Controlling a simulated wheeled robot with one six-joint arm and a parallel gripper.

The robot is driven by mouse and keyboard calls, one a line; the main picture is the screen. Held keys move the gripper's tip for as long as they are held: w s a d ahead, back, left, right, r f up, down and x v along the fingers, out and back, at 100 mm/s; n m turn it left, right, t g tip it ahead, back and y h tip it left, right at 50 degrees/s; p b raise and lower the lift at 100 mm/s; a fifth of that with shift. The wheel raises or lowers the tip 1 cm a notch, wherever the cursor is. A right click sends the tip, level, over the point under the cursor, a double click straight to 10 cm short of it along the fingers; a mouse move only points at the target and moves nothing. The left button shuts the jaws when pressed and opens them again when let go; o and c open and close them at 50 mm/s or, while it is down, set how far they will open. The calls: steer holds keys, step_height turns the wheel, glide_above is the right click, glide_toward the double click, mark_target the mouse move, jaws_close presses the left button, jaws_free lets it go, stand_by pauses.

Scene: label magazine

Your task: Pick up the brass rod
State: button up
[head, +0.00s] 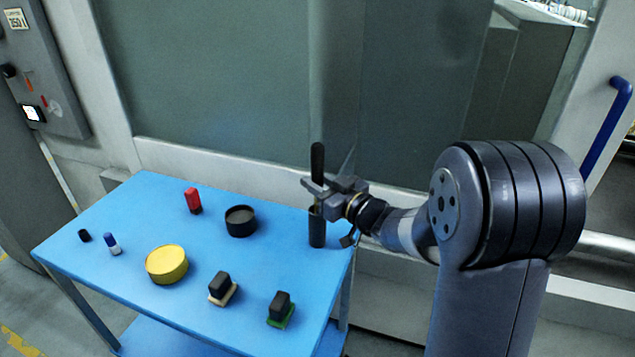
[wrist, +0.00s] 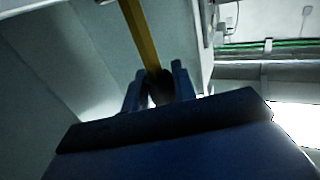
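A long thin upright rod, which I take for the brass rod, looks nearly black in the head view (head: 318,160) and dull yellow in the wrist view (wrist: 140,35). My gripper (head: 318,188) is at the table's right end, level with the rod's middle, with its fingers around it. In the wrist view the fingers (wrist: 158,80) flank the rod closely. Whether both touch it is too dark to tell. Below the fingers a wider dark cylinder (head: 316,230) stands upright on the blue table (head: 180,215); I cannot tell whether it is the rod's lower part or a holder.
On the table are a dark round tin (head: 241,221), a yellow tin (head: 167,265), a red-topped block (head: 193,200), a blue-and-white piece (head: 112,244), a small dark piece (head: 84,236) and two black-handled stamps (head: 222,288) (head: 281,309). A large glazed panel (head: 220,80) stands behind.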

jaws_close()
steer(key=shift+r, duration=0.1)
